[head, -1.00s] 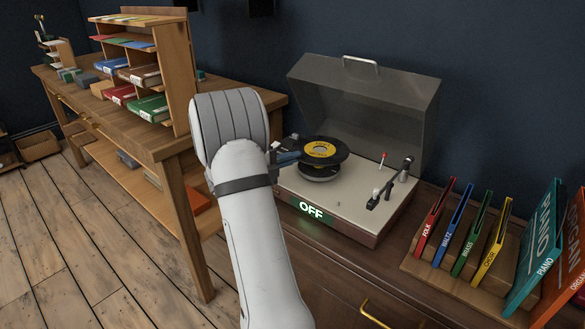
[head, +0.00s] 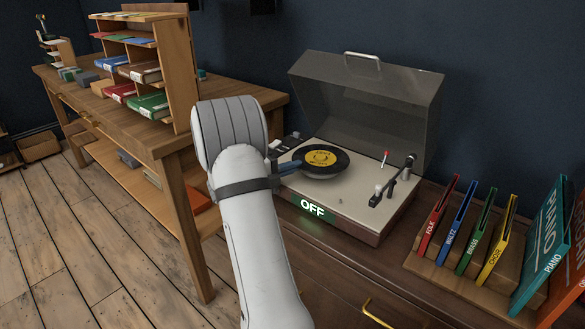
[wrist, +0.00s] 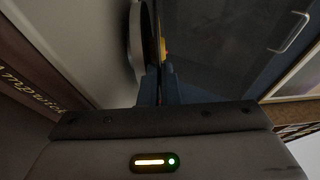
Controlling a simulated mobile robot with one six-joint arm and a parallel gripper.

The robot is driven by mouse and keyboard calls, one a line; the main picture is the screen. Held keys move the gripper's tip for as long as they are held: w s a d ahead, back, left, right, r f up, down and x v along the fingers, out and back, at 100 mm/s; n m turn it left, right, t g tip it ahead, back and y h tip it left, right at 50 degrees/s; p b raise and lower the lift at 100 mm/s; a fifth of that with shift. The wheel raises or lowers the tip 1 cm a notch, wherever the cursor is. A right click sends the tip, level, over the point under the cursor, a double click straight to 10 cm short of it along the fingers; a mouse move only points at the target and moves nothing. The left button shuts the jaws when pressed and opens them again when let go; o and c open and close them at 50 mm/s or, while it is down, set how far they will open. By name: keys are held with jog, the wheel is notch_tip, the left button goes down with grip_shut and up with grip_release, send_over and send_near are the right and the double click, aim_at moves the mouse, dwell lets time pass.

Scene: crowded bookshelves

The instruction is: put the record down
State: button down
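The record (head: 342,163), black with a yellow label, lies flat at the turntable's platter in the head view. The platter is mostly hidden under it, and I cannot tell whether they touch. In the wrist view the record (wrist: 159,35) is a thin dark edge beside the grey platter (wrist: 137,40). My gripper's blue fingers (head: 287,168) are at the record's left edge. In the wrist view the fingers (wrist: 159,82) are close together on either side of that edge, shut on it. The turntable (head: 345,205) has its lid open and a green OFF sign on its front.
The tonearm (head: 392,182) is to the right of the record, clear of it. The raised lid (head: 365,100) stands behind. Upright coloured sleeves (head: 460,227) stand in a wooden rack at right. A wooden desk (head: 160,140) with a book shelf is at left.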

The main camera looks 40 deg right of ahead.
jog(key=c, duration=1.6)
grip_release()
jog(key=shift+c, duration=0.2)
